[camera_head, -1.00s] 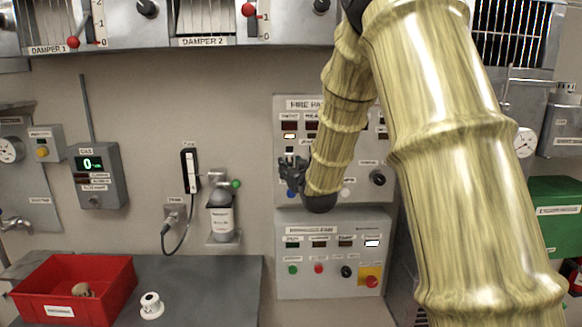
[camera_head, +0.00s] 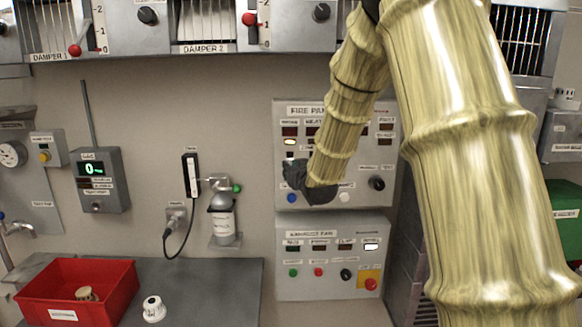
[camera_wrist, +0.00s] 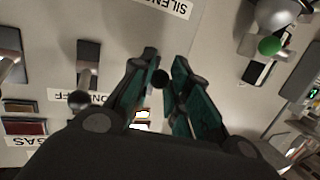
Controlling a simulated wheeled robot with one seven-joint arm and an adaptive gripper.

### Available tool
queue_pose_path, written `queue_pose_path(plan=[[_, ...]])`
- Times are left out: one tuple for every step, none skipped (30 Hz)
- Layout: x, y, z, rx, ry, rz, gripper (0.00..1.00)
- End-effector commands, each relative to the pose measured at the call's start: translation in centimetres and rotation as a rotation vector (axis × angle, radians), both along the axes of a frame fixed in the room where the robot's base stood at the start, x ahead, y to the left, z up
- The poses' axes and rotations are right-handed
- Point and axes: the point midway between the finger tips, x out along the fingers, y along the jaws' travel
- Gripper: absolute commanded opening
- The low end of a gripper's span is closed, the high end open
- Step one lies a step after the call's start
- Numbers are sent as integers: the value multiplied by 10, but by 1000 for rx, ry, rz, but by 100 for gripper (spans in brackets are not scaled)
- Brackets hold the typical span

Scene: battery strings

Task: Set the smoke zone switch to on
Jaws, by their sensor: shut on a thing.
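My gripper (camera_head: 290,170) is at the panel's left side, below that lamp, and covers part of the switch there. In the wrist view, which shows the panel upside down, my gripper (camera_wrist: 163,70) has its teal fingers closed about the dark round knob (camera_wrist: 160,79) of the smoke zone switch. Its plate is mostly hidden, and I cannot tell its setting. A neighbouring lever switch (camera_wrist: 88,65) stands left of the fingers.
Below is a second panel (camera_head: 333,287) with buttons and a red stop knob (camera_head: 371,284). A red bin (camera_head: 110,290) and a white knobbed object (camera_head: 154,309) are on the counter.

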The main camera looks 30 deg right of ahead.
Motion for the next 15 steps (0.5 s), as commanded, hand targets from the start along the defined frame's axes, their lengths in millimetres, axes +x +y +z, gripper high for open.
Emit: queue_pose_path(plan=[[0, 0, 11, 18, 28, 0, 0], [0, 0, 13, 30, 47, 1, 0], [-1, 0, 15, 47, 74, 0, 0], [-1, 0, 17, 60, 95, 0, 0], [-1, 0, 18, 74, 116, 0, 0], [-1, 0, 20, 91, 145, 0, 0], [-1, 0, 22, 105, 167, -1, 0], [-1, 0, 24, 117, 187, 0, 0], [-1, 0, 26, 135, 215, 0, 0], [-1, 0, 27, 148, 236, 0, 0], [-1, 0, 28, 160, 257, 0, 0], [-1, 0, 29, 177, 285, 0, 0], [0, 0, 30, 189, 304, 1, 0], [0, -1, 31, 201, 323, 0, 0], [0, -1, 32, 217, 348, 1, 0]])
